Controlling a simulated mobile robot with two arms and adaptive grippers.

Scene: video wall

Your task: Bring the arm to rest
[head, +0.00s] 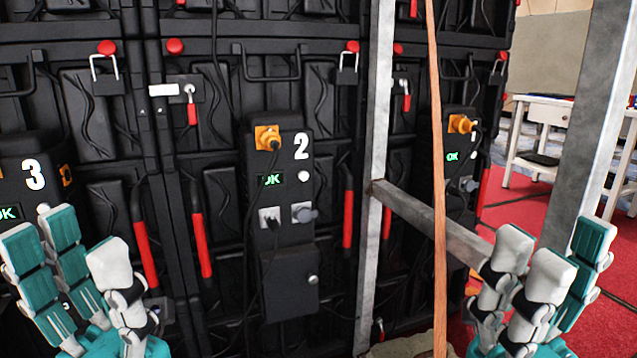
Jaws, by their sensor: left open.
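My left gripper (84,268) is at the bottom left, with teal and pale grey fingers pointing up and spread apart. It is open and empty, in front of the lower part of the panel marked 3. My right gripper (548,262) is at the bottom right, with its fingers also up and apart. It is open and empty, in front of the metal frame and the red floor. Neither gripper visibly holds anything. The palms are partly cut off by the bottom edge.
The black back of the video wall (100,140) fills the left and middle, with control box 2 (285,220) and box 3 (30,165). A metal post (375,110), a crossbar (430,222) and an orange-brown strip (436,150) stand before it. A white table (540,115) is behind at right.

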